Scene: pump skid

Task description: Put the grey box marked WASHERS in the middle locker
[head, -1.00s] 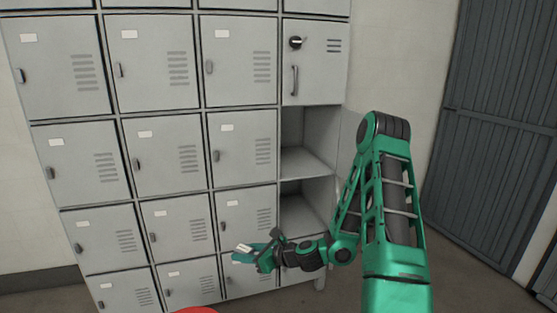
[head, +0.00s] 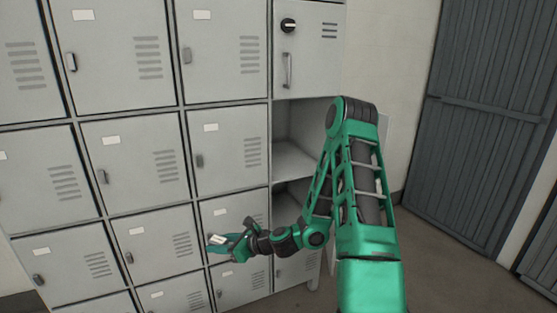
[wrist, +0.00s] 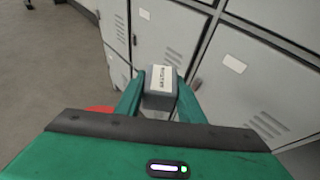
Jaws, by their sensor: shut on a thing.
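The grey box (wrist: 160,98) with a white label is between my gripper's fingers in the wrist view; its lettering is too small to read surely. My gripper (head: 218,246) is shut on the box, in front of the lower closed doors, left of the open compartments. In the head view only the box's pale label (head: 216,240) shows clearly. The middle locker (head: 294,158) of the right column is open, and its visible inside looks empty. My arm hides its right part. A locker with a knob and handle (head: 302,50) is shut above it.
A lower compartment (head: 290,200) is also open, mostly hidden behind my arm. A pale panel, seemingly an open door (head: 385,135), stands out right of the lockers. Closed grey lockers (head: 135,165) fill the left. A dark ribbed door (head: 490,130) and bare floor (head: 440,270) lie right.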

